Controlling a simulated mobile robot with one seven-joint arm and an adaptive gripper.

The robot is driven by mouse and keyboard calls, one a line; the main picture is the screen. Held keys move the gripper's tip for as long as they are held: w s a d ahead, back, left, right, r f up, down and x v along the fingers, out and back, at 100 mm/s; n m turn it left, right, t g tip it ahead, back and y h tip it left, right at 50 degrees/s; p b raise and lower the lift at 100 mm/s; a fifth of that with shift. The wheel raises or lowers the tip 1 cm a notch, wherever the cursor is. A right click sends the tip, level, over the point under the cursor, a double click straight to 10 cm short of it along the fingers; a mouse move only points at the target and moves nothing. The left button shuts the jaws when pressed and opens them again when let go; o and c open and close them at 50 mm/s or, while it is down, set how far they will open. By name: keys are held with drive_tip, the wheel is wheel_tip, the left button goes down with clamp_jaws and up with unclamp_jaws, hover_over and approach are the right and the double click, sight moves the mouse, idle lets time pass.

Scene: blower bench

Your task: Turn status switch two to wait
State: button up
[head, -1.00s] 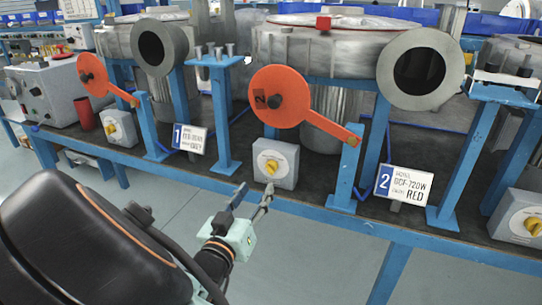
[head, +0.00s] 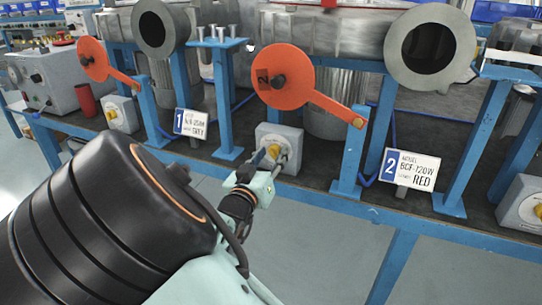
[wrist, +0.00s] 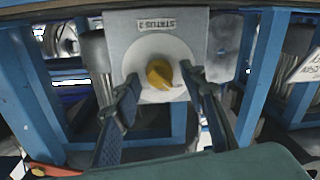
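The status switch two box (head: 292,134) is a grey box on the bench, below the second orange disc. Its yellow knob (wrist: 159,73) sits on a round white dial plate (wrist: 180,52) under a "STATUS 2" label (wrist: 156,24). My gripper (head: 270,159) is in front of this box. In the wrist view its two dark fingers are open, one on each side of the knob, with gaps visible. I cannot tell how far the tips are from the dial. The dial's other position words are too small to read.
An orange disc with an arm (head: 287,77) hangs above the switch. The plate numbered 2 (head: 410,168) stands to the right. Blue bench legs and posts (head: 350,160) flank the box. Similar switch boxes stand at left (head: 120,114) and far right (head: 522,212).

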clamp_jaws()
drive_tip(key=shift+m, duration=0.3)
drive_tip(key=m+b, duration=0.2)
drive_tip(key=m, duration=0.1)
drive_tip(key=shift+d+f+m, duration=0.1)
drive_tip(key=shift+f+m, duration=0.1)
drive_tip(key=shift+m, duration=0.1)
drive_tip(key=shift+m+b, duration=1.5)
drive_tip(key=shift+m, duration=0.8)
drive_tip(key=shift+o, duration=1)
unclamp_jaws()
drive_tip(key=shift+r, duration=0.1)
